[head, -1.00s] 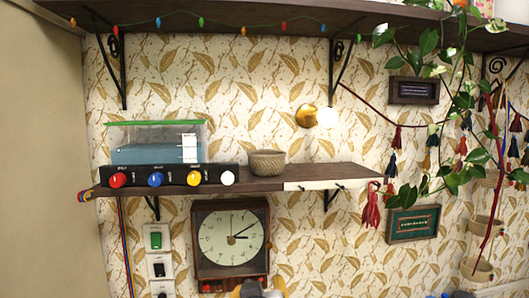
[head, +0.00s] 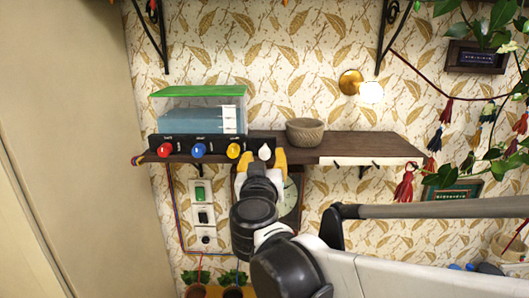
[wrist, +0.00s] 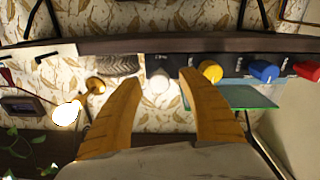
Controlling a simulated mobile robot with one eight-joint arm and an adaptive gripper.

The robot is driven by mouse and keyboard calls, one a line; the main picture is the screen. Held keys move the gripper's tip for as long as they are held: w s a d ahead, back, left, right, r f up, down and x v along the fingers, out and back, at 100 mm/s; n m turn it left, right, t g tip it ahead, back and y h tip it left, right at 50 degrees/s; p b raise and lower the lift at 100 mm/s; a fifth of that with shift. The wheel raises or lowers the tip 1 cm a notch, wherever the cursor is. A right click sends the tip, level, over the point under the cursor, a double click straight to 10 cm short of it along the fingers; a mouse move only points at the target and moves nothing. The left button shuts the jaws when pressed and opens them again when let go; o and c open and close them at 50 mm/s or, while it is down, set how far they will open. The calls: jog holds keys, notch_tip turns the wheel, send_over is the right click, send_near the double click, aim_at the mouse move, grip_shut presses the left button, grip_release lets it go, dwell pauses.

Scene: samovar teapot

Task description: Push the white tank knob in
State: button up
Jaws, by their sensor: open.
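The tank (head: 196,118) has a green lid and blue contents and stands on the left of a wooden shelf. A black strip along its front carries the knobs. The white tank knob (head: 264,152) is at the strip's right end. It also shows in the wrist view (wrist: 159,84), between my fingertips in the picture. My gripper (head: 261,160) is open, with its two yellow fingers pointing at the strip on either side of the white knob. My gripper also shows in the wrist view (wrist: 159,78). I cannot tell whether the fingers touch the knob.
Left of the white knob are the yellow knob (head: 233,150), blue knob (head: 199,150) and red knob (head: 165,149). A woven bowl (head: 305,133) stands on the shelf (head: 375,146) to the right. A lit wall lamp (head: 371,92) is above it. My arm partly hides a clock below.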

aim_at(265, 150)
jog(key=shift+w+d, duration=0.1)
jog(key=shift+w, duration=0.85)
grip_shut()
jog(key=shift+w+d+b, duration=0.1)
jog(key=shift+w+b, duration=0.35)
jog(key=shift+w, duration=0.85)
jog(key=shift+c, duration=1.1)
grip_release()
jog(key=shift+o, duration=1.1)
jog(key=shift+w, duration=0.2)
jog(key=shift+s, duration=0.15)
